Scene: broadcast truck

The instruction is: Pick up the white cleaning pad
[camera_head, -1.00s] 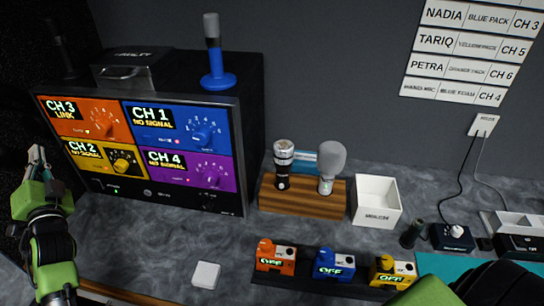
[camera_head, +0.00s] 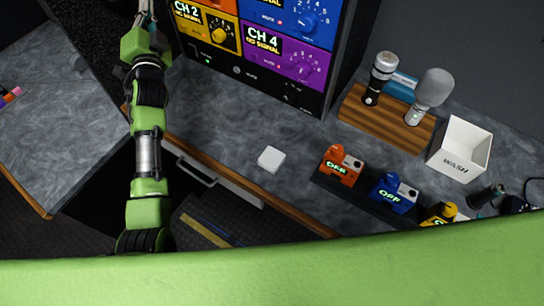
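The white cleaning pad (camera_head: 271,159) lies flat on the grey marbled counter, near its front edge, left of the orange box. My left gripper (camera_head: 145,8) is at the top left, cut by the top edge of the view, well to the left of the pad and apart from it. Its fingers show only in part, so I cannot tell whether they are open. My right gripper is out of view; a large green arm part of mine crosses the bottom of the picture.
The monitor rack (camera_head: 265,45) stands behind the pad. Orange (camera_head: 341,166), blue (camera_head: 395,193) and yellow (camera_head: 439,215) boxes reading OFF sit to its right. A drawer handle (camera_head: 190,171) is below the counter edge.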

